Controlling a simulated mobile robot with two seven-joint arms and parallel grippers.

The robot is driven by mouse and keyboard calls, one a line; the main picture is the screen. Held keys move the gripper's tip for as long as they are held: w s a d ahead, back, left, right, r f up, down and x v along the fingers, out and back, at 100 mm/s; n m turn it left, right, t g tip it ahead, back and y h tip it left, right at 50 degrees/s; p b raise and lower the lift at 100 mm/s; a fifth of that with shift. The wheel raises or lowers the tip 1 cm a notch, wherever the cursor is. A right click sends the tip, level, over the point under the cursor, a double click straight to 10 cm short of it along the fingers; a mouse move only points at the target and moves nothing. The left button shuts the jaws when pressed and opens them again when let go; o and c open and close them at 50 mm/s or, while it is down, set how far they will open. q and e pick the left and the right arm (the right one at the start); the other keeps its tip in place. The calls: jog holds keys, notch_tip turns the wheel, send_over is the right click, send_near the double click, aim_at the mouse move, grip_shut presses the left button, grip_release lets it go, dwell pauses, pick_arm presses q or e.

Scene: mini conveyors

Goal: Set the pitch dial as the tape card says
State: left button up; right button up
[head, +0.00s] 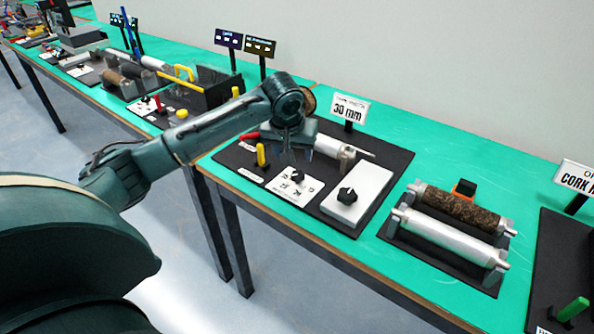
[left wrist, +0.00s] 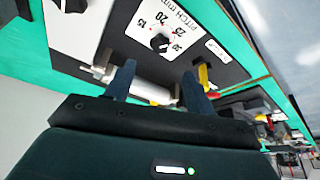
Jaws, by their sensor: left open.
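The tape card (head: 349,108) stands behind the station and reads 30 mm. The pitch dial is a black knob (head: 298,175) on a white plate (head: 296,194). In the left wrist view the knob (left wrist: 160,43) sits on the plate marked PITCH, with 15, 20, 25 and 30 around it. A small pale mark on the knob appears to lie on the side of the 30. My left gripper (left wrist: 158,72) is open and empty, its fingers apart and not touching the knob. In the head view it hangs above and behind the dial (head: 293,150). My right gripper is not in view.
A larger black knob (head: 347,195) sits on a white box to the right. A yellow lever (head: 262,155) stands left of the dial. A metal cylinder (head: 333,147) lies behind it. Cork and metal rollers (head: 455,205) stand further right. Green table (head: 420,145) shows bare behind them.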

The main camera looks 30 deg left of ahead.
aim_at(297, 174)
pick_arm(q)
jog(key=x, duration=1)
jog(key=shift+d, duration=0.1)
jog(key=c, duration=1)
jog(key=shift+o, duration=0.2)
